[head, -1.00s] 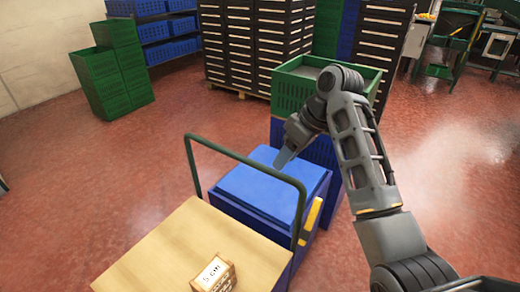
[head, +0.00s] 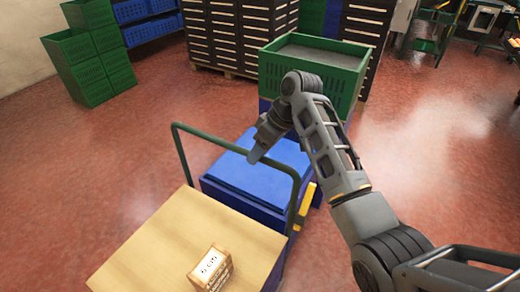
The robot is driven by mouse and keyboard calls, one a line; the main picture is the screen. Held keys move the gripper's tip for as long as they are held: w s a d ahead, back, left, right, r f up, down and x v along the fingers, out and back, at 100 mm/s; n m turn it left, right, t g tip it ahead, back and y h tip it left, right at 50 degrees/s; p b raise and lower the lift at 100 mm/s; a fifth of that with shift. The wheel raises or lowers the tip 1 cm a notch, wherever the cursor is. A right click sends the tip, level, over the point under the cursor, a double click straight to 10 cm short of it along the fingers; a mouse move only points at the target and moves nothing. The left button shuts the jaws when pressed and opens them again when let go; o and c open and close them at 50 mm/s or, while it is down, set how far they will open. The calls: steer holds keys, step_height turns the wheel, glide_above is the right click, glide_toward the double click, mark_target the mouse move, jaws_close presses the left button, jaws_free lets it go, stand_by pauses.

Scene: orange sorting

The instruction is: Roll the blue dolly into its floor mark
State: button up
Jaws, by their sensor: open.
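A blue box-like body with a flat blue top (head: 240,172) stands on the floor just beyond a green tube handle (head: 236,150). It may be the blue dolly; its wheels are hidden. A yellow piece (head: 306,203) shows at its right side. My gripper (head: 254,158) points down over the blue top, close behind the handle in the picture. It is open and appears empty; I cannot tell whether it touches anything. I cannot make out a floor mark.
A tan flat top (head: 160,245) with a small labelled box (head: 210,268) lies in front. A green crate (head: 312,80) stands behind the blue body. Dark drawer cabinets (head: 235,35) and green bins (head: 85,60) stand further back. Red floor (head: 110,150) is clear at left and right.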

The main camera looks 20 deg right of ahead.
steer(key=shift+c, duration=0.5)
jaws_close()
